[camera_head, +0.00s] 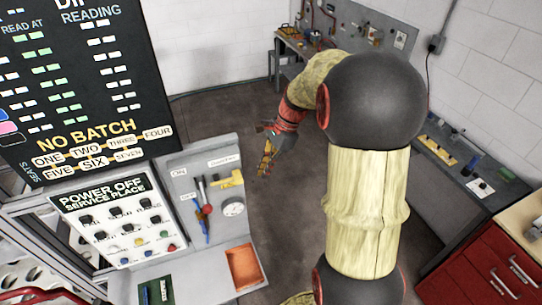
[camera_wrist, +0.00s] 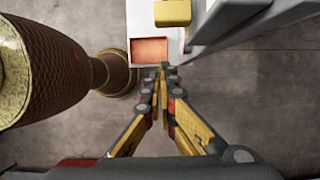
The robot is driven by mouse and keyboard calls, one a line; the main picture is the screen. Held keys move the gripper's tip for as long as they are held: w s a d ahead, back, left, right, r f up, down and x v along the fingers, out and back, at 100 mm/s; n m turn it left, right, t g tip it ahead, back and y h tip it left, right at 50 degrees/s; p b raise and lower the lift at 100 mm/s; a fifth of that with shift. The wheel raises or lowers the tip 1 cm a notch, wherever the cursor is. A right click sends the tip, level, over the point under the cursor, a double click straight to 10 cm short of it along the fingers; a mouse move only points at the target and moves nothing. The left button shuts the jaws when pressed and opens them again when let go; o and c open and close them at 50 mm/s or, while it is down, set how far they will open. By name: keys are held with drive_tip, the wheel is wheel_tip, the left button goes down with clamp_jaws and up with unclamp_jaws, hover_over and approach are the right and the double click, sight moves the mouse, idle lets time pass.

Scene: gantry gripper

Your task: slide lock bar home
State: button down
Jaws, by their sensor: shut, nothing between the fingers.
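A yellow bar-like piece (camera_head: 230,180) sits at the upper right of the grey upright panel (camera_head: 185,180); it may be the lock bar, but I cannot read its label. A yellow block (camera_wrist: 172,13) shows at the top of the wrist view; I cannot tell if it is the same piece. My gripper (camera_head: 264,172) is to the right of the panel, apart from it, with its yellow fingers pointing down. In the wrist view the fingertips (camera_wrist: 163,69) are together and empty, just by the edge of the orange tray (camera_wrist: 150,50).
The panel also bears red and blue handled tools (camera_head: 205,212) and a round dial (camera_head: 233,207). The "POWER OFF SERVICE PLACE" board (camera_head: 115,220) stands to its left. Benches (camera_head: 470,175) line the right and a red cabinet (camera_head: 490,280) stands front right. Open floor lies between.

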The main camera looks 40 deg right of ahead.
sight(239, 178)
drive_tip(key=shift+w+a+r+p, duration=0.1)
drive_tip(key=shift+w+a+p, duration=0.15)
drive_tip(key=shift+a, duration=0.65)
drive_tip(key=shift+w+a+p, duration=0.2)
drive_tip(key=shift+w+a, duration=0.05)
drive_tip(key=shift+a, duration=0.65)
drive_tip(key=shift+a, duration=0.15)
drive_tip(key=a, duration=0.2)
drive_tip(key=w+a, duration=0.1)
drive_tip(key=a, duration=0.1)
drive_tip(key=shift+w+a, duration=0.2)
drive_tip(key=shift+a, duration=0.05)
drive_tip(key=shift+d, duration=0.15)
